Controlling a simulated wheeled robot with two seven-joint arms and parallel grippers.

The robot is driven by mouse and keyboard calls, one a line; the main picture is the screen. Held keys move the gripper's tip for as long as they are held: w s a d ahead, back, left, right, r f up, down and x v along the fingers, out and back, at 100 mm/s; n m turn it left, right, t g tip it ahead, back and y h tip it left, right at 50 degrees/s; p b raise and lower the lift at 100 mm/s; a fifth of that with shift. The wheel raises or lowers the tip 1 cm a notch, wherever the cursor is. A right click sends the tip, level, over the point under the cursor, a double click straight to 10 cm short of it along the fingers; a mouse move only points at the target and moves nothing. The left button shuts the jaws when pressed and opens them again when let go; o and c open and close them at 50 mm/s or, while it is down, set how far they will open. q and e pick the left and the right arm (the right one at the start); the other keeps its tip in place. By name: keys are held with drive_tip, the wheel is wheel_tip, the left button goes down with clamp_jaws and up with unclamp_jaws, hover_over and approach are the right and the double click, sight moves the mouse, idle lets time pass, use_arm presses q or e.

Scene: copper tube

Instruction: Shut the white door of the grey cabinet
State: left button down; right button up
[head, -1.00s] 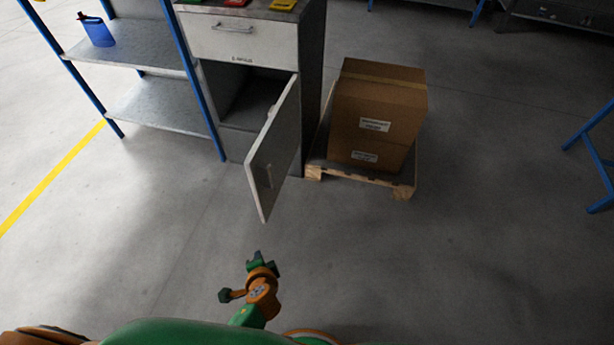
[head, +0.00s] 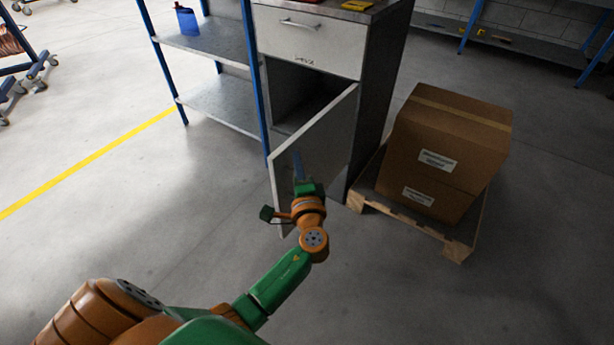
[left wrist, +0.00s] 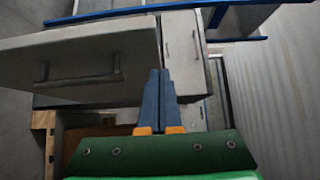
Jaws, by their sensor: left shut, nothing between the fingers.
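The grey cabinet (head: 384,90) stands at the upper middle of the head view. Its white door (head: 335,135) hangs open from the right side, with its free edge toward me at the left. The dark inside shows above it. My left gripper (head: 298,163) is shut and empty, in front of the door's handle-side face near the free edge. I cannot tell whether it touches. In the left wrist view the shut fingers (left wrist: 160,90) point past the door (left wrist: 95,55), whose handle shows at left. The right gripper is not in view.
A drawer (head: 310,38) above the opening is shut. A blue-framed shelf (head: 215,100) stands left of the cabinet. A cardboard box (head: 445,150) sits on a wooden pallet (head: 455,245) close to the right.

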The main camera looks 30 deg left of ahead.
use_arm(q)
drive_tip(key=shift+a, duration=1.1)
